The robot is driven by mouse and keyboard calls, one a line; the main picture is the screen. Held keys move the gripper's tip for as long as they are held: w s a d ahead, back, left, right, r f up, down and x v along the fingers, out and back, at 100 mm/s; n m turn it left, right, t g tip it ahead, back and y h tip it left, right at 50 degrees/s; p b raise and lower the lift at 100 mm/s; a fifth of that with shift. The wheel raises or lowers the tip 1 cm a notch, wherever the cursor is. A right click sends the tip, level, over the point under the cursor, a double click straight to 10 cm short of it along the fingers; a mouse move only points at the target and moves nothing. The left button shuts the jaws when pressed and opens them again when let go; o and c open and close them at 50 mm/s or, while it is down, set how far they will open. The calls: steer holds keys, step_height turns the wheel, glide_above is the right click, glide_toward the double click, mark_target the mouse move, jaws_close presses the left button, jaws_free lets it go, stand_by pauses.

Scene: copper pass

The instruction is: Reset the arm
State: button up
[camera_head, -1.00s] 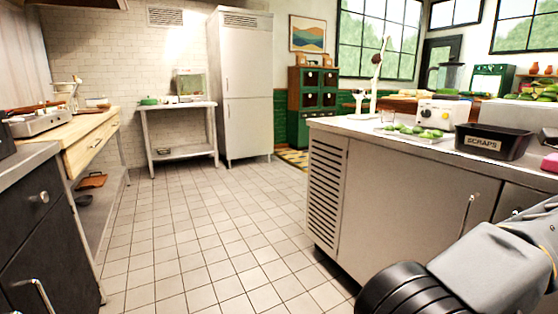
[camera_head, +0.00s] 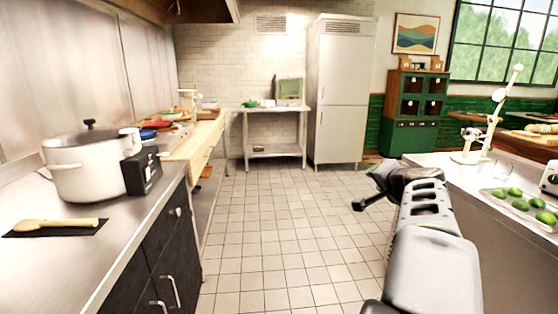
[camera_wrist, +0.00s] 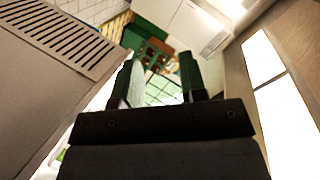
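My gripper (camera_head: 368,190) is raised at the end of my arm, right of centre in the head view. It points left over the floor aisle, with the counter on the right behind it. In the wrist view my gripper (camera_wrist: 157,70) shows two dark fingers standing apart. The background shows through the gap, and I see nothing clearly held. A pale strip lies beside the left finger; I cannot tell what it is.
A steel counter (camera_head: 110,245) on the left holds a white pot (camera_head: 85,165) and a wooden spoon (camera_head: 55,225). The right counter (camera_head: 490,225) carries a tray of green produce (camera_head: 515,200) and a white lamp (camera_head: 492,125). The tiled floor (camera_head: 270,230) between is clear.

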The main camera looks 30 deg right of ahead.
steer(key=w+a+n+g+y+p, duration=0.25)
steer(key=a+n+y+p, duration=0.3)
steer(key=a, duration=0.95)
steer(key=s+a+f+n+g+p, duration=0.1)
steer(key=s+a+n+g+p, duration=0.2)
steer(key=a, duration=0.6)
steer(key=s+a+f+n+g+p, duration=0.1)
steer(key=s+a+n+g+p, duration=0.3)
steer(key=a+p, duration=0.5)
steer(key=s+n, duration=0.2)
steer(key=s, duration=0.1)
steer(key=shift+s+a+f+n, duration=0.2)
steer(key=shift+s+f+n, duration=0.05)
steer(key=shift+s+n, duration=0.15)
steer(key=shift+d, duration=0.15)
